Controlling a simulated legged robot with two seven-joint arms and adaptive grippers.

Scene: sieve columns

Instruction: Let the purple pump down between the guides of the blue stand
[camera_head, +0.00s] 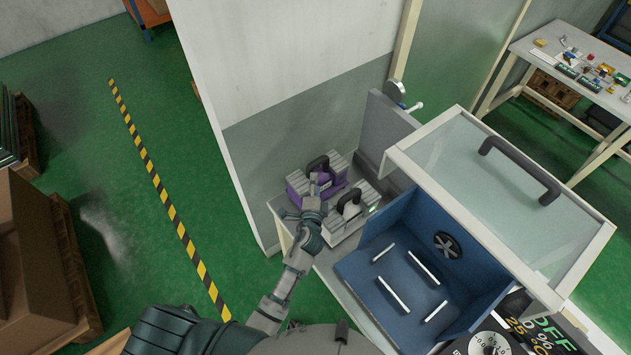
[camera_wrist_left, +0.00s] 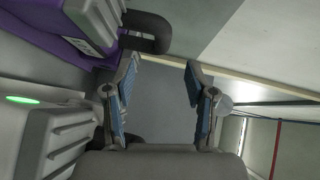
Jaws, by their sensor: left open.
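The purple pump (camera_head: 298,184), with ribbed grey parts and a dark handle, sits on the grey bench against the wall. The left wrist view shows the purple pump (camera_wrist_left: 75,22) at upper left, its dark handle near one fingertip. My left gripper (camera_head: 307,201) is at the near side of this pump in the head view, partly covering it. It is open, with nothing between its blue-padded fingers (camera_wrist_left: 163,64). The blue stand (camera_head: 392,257) is to the right, with several white guide bars on its floor and no pump between them. My right gripper is out of view.
A grey pump (camera_head: 338,233) with a green light stands between the purple pump and the stand; it also shows close at left in the left wrist view (camera_wrist_left: 40,135). A raised clear lid (camera_head: 500,190) with a dark handle is above the stand. A white wall borders the bench.

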